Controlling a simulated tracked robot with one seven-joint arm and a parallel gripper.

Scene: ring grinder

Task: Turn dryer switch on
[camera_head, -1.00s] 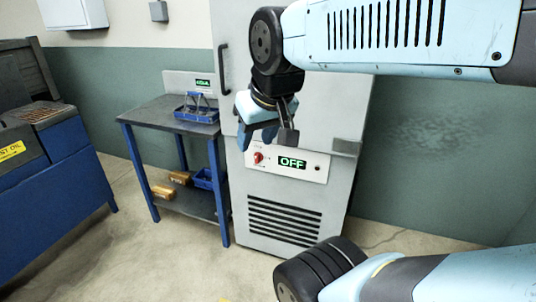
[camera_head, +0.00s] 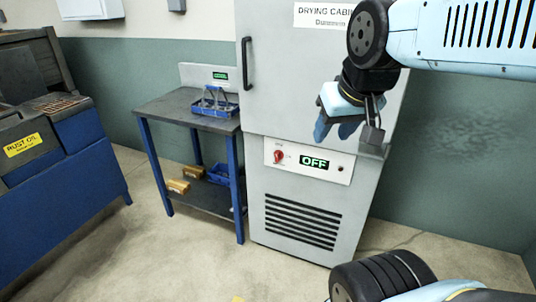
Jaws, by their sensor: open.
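The drying cabinet (camera_head: 285,100) is a tall pale grey unit against the wall. Its control panel (camera_head: 322,172) is on the lower front, with a red rotary switch (camera_head: 279,157) at the left and a display (camera_head: 314,162) reading OFF in green. My gripper (camera_head: 346,132) hangs in front of the cabinet, above and right of the switch and apart from it. It is open, with nothing seen between its fingers.
A blue-legged table (camera_head: 185,108) stands left of the cabinet, holding a blue tray (camera_head: 215,108) with a handle. Its lower shelf holds yellowish blocks and a blue bin. A blue rust-oil tank (camera_head: 85,175) is at far left. Floor (camera_head: 190,260) in front is clear.

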